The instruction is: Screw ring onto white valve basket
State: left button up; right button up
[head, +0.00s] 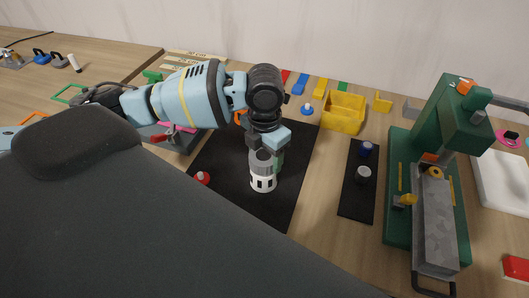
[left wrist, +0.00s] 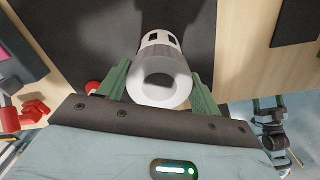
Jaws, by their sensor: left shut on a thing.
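The white valve basket (head: 263,184) stands upright on the black mat, with dark windows in its side. It also shows in the left wrist view (left wrist: 158,38), beyond the ring. My left gripper (head: 266,158) comes down over it from above. Its green fingers are shut on the pale grey ring (head: 262,163), one finger on each side. In the left wrist view the ring (left wrist: 160,88) is close, with its round opening towards the camera. The ring sits in line with the basket's top and appears to touch it; I cannot tell whether the threads are engaged.
The black mat (head: 220,160) has a red part (head: 203,178) left of the basket. A dark strip (head: 352,200) with small round parts lies to the right, before a green press (head: 400,225). A yellow bin (head: 344,113) stands behind.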

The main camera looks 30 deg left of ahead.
aim_at(265, 154)
pick_arm(q)
jog(key=shift+f, duration=0.1)
pick_arm(e)
jog(key=shift+d, duration=0.15)
pick_arm(q)
jog(key=shift+f, duration=0.1)
pick_arm(e)
jog(key=shift+w+r, duration=0.15)
dwell(0.3)
pick_arm(q)
jog(key=o, duration=1)
jog(key=shift+o, duration=0.2)
jog(key=shift+r+p, duration=0.65)
jog(key=shift+r, duration=2.85)
pick_arm(e)
jog(key=shift+w+r+t, duration=0.4)
jog(key=shift+w+r, duration=0.65)
jog(key=shift+r, duration=0.25)
